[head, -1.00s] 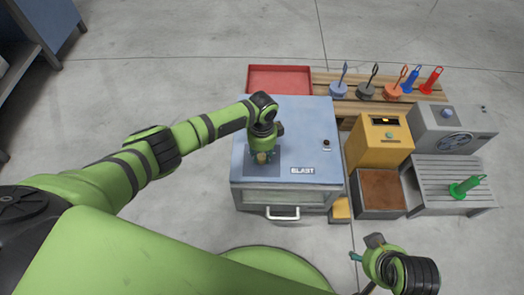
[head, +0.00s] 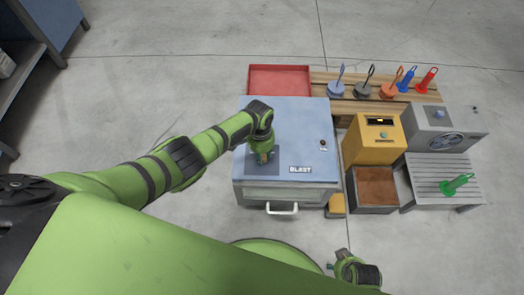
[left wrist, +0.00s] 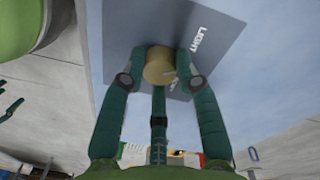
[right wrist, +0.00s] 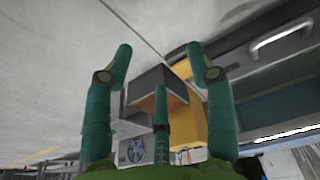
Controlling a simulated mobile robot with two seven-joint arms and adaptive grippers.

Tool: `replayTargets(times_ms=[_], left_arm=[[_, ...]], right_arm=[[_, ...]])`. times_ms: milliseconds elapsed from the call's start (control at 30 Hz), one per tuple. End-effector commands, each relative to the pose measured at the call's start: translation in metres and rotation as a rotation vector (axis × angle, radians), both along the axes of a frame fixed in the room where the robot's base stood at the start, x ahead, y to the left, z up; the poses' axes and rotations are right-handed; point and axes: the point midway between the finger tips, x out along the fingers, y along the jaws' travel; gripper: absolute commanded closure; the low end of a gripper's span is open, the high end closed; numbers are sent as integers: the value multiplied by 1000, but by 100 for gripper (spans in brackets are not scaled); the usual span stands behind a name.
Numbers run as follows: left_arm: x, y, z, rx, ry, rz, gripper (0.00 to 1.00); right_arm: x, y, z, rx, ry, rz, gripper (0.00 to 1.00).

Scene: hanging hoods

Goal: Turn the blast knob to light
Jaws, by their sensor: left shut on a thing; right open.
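The blast cabinet (head: 292,130) is a blue-grey box with a BLAST label on its top. A tan round knob (left wrist: 158,66) sits on a dark plate (head: 250,165) there. A white word, apparently LIGHT (left wrist: 188,38), is printed on the plate beside the knob. My left gripper (head: 263,156) is shut on the knob, with its fingers on opposite sides of it in the left wrist view. The knob's pointer cannot be made out. My right gripper (right wrist: 158,62) is open and empty, low at the front right in the head view.
A small dark switch (head: 323,144) is on the cabinet top and a handle (head: 283,208) on its front. A red tray (head: 280,80), a wooden rack with hanging items, a yellow box (head: 376,142), a brown-filled bin (head: 375,187) and a slatted table (head: 425,172) stand around it.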

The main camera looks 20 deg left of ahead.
Motion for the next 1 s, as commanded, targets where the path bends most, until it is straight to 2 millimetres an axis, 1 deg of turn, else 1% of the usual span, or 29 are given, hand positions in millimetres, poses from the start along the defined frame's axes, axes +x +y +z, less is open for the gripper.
replayTargets(times_ms=[33,200,400,633,1000], left_arm=[[-4,5,0,10,12,41,100],[-5,5,-1,12,13,159,100],[-5,5,-2,12,13,255,100],[-5,5,-3,13,13,308,100],[-6,5,-4,12,13,320,100]], right_arm=[[4,0,2,1,-12,2,44],[8,-1,-3,2,-38,6,44],[10,-2,-7,3,-57,9,44],[11,-2,-9,4,-68,11,44],[11,-2,-10,4,-68,11,44]])
